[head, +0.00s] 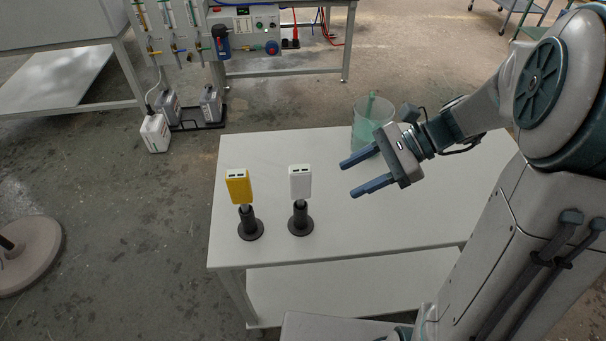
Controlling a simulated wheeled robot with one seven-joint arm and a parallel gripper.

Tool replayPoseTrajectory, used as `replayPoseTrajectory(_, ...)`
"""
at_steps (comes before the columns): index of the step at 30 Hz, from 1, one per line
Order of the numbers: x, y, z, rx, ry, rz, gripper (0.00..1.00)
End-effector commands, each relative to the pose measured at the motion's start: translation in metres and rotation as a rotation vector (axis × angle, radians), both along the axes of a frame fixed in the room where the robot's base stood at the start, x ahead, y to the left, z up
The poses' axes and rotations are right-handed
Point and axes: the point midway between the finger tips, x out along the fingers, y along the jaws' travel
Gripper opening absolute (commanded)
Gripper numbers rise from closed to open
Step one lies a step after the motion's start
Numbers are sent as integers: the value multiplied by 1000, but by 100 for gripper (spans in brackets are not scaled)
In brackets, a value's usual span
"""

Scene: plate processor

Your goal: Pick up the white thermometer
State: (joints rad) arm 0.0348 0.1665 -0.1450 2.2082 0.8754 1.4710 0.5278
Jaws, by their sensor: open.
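The white thermometer (300,181) stands upright on a black round-based holder (300,221) on the white table. Its body is a white block with dark slots at the top. A yellow thermometer (238,187) stands in a like holder (250,227) just to its left. My gripper (347,179) is open and empty, to the right of the white thermometer. Its two blue fingers point left toward it, with a gap between fingertips and thermometer.
A clear beaker (368,128) with greenish content stands behind my gripper at the table's back edge. The white table (400,225) is bare in front and to the right of the holders. A bench with equipment (243,42) stands farther back.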

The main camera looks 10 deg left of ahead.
Motion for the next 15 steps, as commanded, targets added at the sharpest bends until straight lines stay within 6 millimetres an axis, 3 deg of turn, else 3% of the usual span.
replayPoseTrajectory(6, 27, 6, -4, 117, 143, -110, 49)
replayPoseTrajectory(10, 28, 17, -7, 135, 163, -123, 49)
replayPoseTrajectory(15, 20, 47, -19, 135, 163, -122, 49)
